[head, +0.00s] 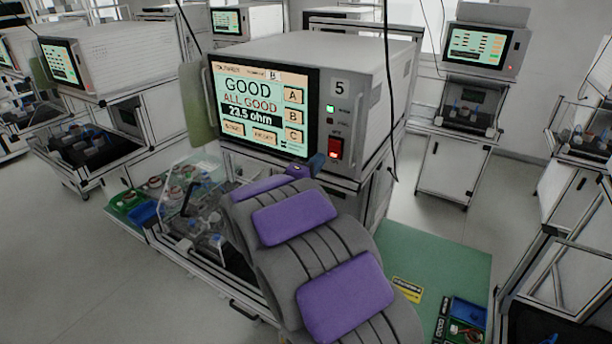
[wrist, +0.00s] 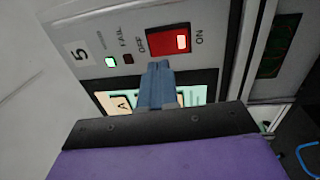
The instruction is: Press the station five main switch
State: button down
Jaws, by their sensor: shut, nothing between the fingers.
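The station five tester (head: 345,85) bears the number 5 and a lit screen (head: 262,105) reading GOOD, ALL GOOD and 23.5 ohm. Its red main switch (head: 335,147) is at the lower right of the front panel. In the wrist view the switch (wrist: 169,40) lies between the OFF and ON labels, with its lit part toward ON. My gripper (wrist: 158,68) is shut and empty, with its blue fingertips at the lower edge of the switch in that view. In the head view my gripper (head: 317,161) is just below and left of the switch. Whether it touches is unclear.
A clear guarded fixture (head: 190,195) stands below the screen, left of my arm. A green mat (head: 450,262) with a blue bin (head: 468,310) lies at right. A black cable hangs right of the switch. Other similar stations stand around, with open floor between them.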

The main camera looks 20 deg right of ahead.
aim_at(334, 145)
jog(key=x, duration=0.5)
jog(key=shift+s+d+f+b, duration=0.1)
jog(key=shift+s+d+b, duration=0.05)
jog(key=shift+d+b, duration=0.3)
jog(key=shift+d, duration=0.1)
jog(key=shift+w+a, duration=0.2)
jog(key=shift+a, duration=0.2)
jog(key=shift+d+r+p, duration=0.35)
jog(key=shift+p, duration=0.6)
jog(key=shift+f, duration=0.2)
